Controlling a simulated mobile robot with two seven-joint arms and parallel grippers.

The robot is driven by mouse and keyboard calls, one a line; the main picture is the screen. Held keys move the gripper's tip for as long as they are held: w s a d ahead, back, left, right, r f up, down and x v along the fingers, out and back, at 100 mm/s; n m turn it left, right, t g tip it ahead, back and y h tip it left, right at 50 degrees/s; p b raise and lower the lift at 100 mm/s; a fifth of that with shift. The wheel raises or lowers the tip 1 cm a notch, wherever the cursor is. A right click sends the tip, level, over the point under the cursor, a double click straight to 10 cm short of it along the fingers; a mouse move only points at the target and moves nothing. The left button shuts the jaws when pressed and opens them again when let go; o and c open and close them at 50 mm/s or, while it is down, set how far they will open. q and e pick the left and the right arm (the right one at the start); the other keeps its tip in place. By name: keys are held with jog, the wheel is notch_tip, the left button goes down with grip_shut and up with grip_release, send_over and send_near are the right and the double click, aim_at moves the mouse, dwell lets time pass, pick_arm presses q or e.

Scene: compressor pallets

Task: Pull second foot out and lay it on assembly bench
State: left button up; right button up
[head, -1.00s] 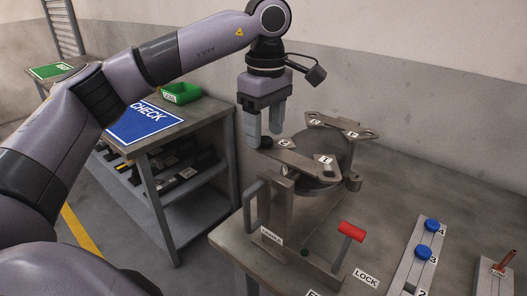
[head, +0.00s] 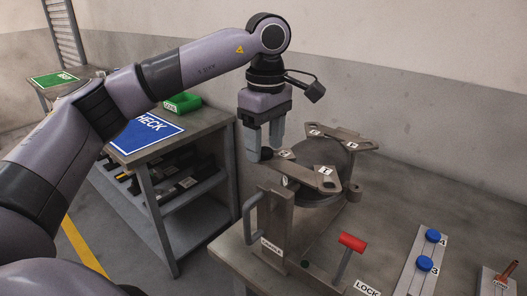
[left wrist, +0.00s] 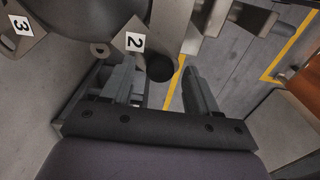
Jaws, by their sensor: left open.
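The second foot (head: 266,154) is a small black round piece at the end of the compressor's bracket arm labelled 2 (head: 285,154). In the left wrist view the foot (left wrist: 160,68) shows as a dark disc beside the label 2, between the fingertips with a gap to each. My left gripper (head: 264,150) is open, pointing down over the foot. Its two fingers also show in the left wrist view (left wrist: 162,65). The compressor (head: 326,165) stands in a metal fixture on the grey bench (head: 400,215). My right gripper is not in view.
A red-handled lever (head: 352,242) and a grey grab handle (head: 252,212) stand at the fixture's front. A rail with blue knobs (head: 431,236) lies to the right. A second bench carries a blue CHECK mat (head: 150,130) and a green bin (head: 183,101).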

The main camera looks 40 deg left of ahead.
aim_at(265, 150)
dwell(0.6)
pick_arm(q)
grip_shut()
jog(key=shift+r+p, duration=0.15)
jog(key=shift+p, duration=0.15)
jog(key=shift+r+p, duration=2.6)
jog(key=shift+r, duration=0.3)
